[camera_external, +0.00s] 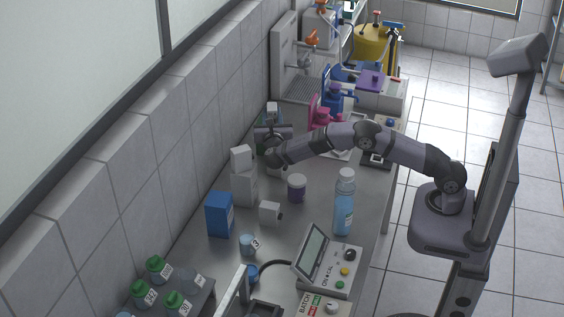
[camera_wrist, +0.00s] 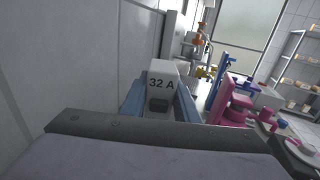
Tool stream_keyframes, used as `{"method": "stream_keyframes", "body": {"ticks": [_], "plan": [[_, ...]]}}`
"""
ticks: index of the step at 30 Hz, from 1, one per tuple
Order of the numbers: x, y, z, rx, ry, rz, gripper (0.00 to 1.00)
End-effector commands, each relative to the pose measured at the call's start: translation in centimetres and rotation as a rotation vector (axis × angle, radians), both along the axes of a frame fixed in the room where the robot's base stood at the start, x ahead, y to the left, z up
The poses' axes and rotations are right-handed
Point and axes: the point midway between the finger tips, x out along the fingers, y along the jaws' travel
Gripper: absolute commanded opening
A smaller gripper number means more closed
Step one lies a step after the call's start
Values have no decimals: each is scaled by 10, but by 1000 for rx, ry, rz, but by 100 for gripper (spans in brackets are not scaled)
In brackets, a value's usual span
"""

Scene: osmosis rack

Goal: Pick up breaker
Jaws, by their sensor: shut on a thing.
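The breaker (camera_wrist: 162,84) is a pale grey block marked "32 A", with a dark switch on its lower front. In the wrist view it sits between the two blue fingers of my gripper (camera_wrist: 160,103), which are shut on it. In the external view my gripper (camera_external: 271,124) is at the wall side of the bench, and the top of the breaker (camera_external: 272,107) shows above it. The gripper hides the breaker's lower part there. I cannot tell whether the breaker is clear of the surface below.
White boxes (camera_external: 244,187), a blue box (camera_external: 219,215), a purple jar (camera_external: 297,189) and a blue bottle (camera_external: 344,207) stand nearer on the bench. A pink device (camera_external: 321,118) stands to the gripper's right. The tiled wall (camera_external: 185,118) is close on the left.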

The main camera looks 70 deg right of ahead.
Motion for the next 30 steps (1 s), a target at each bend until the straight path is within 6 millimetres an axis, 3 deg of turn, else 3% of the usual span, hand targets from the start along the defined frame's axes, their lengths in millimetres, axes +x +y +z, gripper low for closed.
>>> {"method": "stream_keyframes", "body": {"ticks": [18, 26, 30], "plan": [[0, 0, 86, -1, -4, 0, 0], [0, -1, 98, 0, -1, -1, 0], [-4, -12, 101, 0, -2, -18, 0]]}}
